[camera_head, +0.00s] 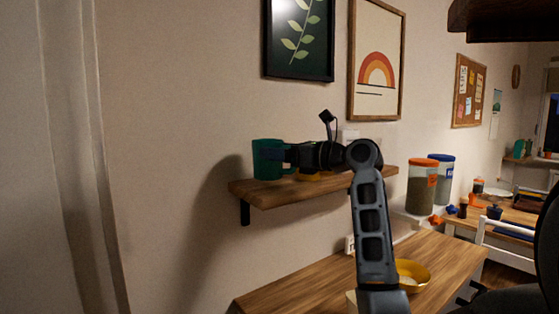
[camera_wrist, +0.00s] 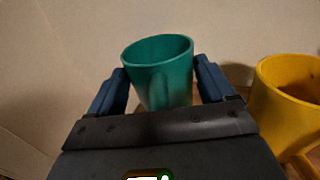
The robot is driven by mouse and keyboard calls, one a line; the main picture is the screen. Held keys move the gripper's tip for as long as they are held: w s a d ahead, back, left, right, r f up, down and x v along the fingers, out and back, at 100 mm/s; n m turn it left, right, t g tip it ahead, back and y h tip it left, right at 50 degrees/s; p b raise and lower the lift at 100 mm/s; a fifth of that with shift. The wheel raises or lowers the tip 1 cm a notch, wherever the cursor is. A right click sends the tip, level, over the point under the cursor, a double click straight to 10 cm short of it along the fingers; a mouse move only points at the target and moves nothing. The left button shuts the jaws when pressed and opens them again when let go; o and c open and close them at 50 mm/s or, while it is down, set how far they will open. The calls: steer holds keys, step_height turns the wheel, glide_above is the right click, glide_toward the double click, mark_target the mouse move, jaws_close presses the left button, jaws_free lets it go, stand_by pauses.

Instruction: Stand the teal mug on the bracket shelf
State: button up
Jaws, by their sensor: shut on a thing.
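The teal mug (camera_head: 267,161) is upright at the left end of the wooden bracket shelf (camera_head: 262,194) in the head view. Its base is at or just above the board; I cannot tell whether it touches. My gripper (camera_head: 284,154) comes from the right and is shut on the mug. In the wrist view the teal mug (camera_wrist: 160,68) sits between my two blue fingers, its open rim showing and its lower part hidden by my gripper.
A yellow mug (camera_wrist: 289,100) stands close on the right in the wrist view; in the head view my arm mostly hides it. A wooden cabinet top (camera_head: 305,287) with a yellow bowl (camera_head: 415,275) lies below. Framed pictures (camera_head: 298,38) hang above the shelf.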

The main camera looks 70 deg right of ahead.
steer(key=shift+f, duration=1)
steer(key=shift+f, duration=0.15)
steer(key=o, duration=1.1)
steer(key=s, duration=0.4)
steer(key=s+a+b, duration=0.1)
steer(key=s, duration=0.3)
steer(key=s+a+b, duration=0.1)
steer(key=s, duration=0.3)
